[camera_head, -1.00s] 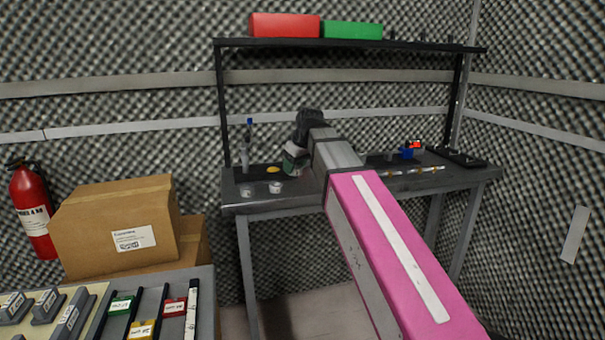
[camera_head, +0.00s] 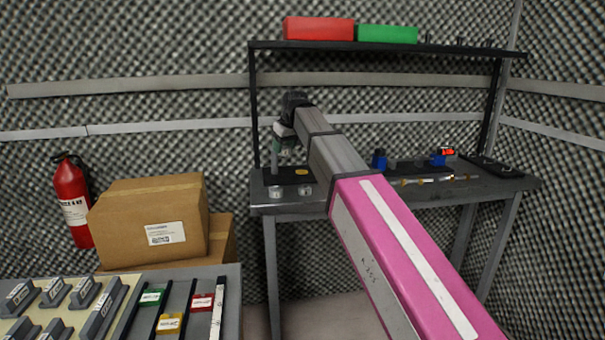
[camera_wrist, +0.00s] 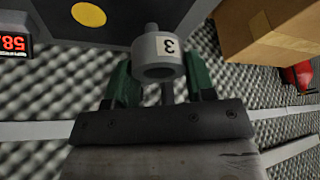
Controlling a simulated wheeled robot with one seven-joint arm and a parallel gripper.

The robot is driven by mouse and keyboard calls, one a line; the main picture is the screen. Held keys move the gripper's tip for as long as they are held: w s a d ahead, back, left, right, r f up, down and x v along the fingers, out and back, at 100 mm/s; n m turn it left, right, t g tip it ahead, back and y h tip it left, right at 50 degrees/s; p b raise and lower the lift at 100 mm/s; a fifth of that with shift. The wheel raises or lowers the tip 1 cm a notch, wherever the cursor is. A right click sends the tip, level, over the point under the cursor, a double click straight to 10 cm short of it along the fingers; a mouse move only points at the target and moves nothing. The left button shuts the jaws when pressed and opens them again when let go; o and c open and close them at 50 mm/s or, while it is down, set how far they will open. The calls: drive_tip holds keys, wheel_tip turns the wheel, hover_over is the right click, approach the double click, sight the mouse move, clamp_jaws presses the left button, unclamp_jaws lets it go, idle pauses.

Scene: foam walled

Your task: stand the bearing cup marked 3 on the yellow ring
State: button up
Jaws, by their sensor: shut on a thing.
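The bearing cup marked 3 (camera_wrist: 168,58) is a light grey cylinder with a narrower stub at one end. It sits between the green fingers of my gripper (camera_wrist: 160,78) in the wrist view, and the gripper is shut on it. In the head view my gripper (camera_head: 284,142) is above the left part of the bench, and the cup is hard to make out there. The yellow ring (camera_head: 301,172) lies on a dark plate at the bench's left end, right of my gripper. It also shows as a yellow disc in the wrist view (camera_wrist: 89,14), apart from the cup.
Two small grey cups (camera_head: 305,191) stand at the bench's (camera_head: 345,205) front left edge. A grey post (camera_head: 274,160) rises beside the ring. Blue items (camera_head: 379,160) and a red display (camera_head: 447,152) are farther right. A shelf (camera_head: 390,47) spans above.

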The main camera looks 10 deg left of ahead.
drive_tip(key=w+a, duration=0.2)
hover_over(299, 171)
drive_tip(key=s+d, duration=0.1)
wheel_tip(299, 171, down, 7)
drive_tip(key=shift+r, duration=0.1)
drive_tip(key=shift+w+d, duration=0.1)
drive_tip(key=shift+f, duration=2.1)
drive_tip(key=shift+f, duration=0.15)
drive_tip(key=o, duration=1)
drive_tip(key=shift+o, duration=0.2)
drive_tip(key=v, duration=1.2)
